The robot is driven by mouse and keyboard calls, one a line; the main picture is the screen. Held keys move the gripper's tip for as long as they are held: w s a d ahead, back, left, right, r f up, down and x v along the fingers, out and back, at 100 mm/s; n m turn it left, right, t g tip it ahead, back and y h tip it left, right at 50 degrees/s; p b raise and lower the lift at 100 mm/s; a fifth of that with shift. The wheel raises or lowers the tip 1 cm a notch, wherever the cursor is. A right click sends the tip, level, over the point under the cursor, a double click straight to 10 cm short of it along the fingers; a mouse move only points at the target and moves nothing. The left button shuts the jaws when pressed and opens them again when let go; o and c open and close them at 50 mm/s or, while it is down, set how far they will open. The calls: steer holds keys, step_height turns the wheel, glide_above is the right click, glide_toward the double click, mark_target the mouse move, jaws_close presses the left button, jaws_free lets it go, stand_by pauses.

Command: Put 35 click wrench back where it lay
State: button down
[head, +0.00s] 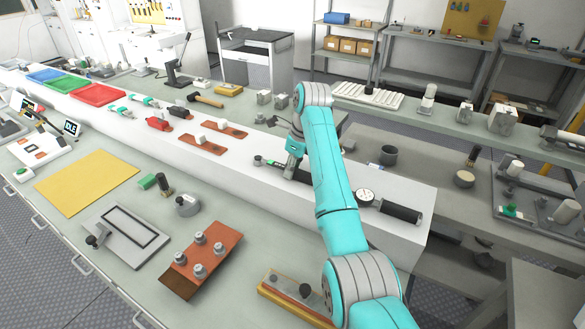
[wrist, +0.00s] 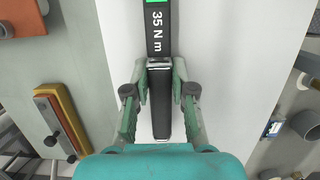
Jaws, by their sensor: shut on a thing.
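The 35 click wrench (wrist: 159,30) is black with a green patch and the white print "35 N m". In the wrist view it runs down the middle, and its dark handle passes between my fingers. My gripper (wrist: 160,72) is shut on it, with one finger on each side. In the head view the wrench (head: 271,163) shows left of my gripper (head: 291,167), over the white raised ledge (head: 232,164). My arm hides part of it. I cannot tell whether it touches the ledge or hangs just above it.
Red-brown boards (head: 201,144) and a hammer (head: 206,100) lie farther left. A dark cup (head: 388,155) stands behind the ledge. A brown block with knobs (head: 203,262) sits in front.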

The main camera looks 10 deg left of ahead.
steer(key=c, duration=0.9)
jaws_free()
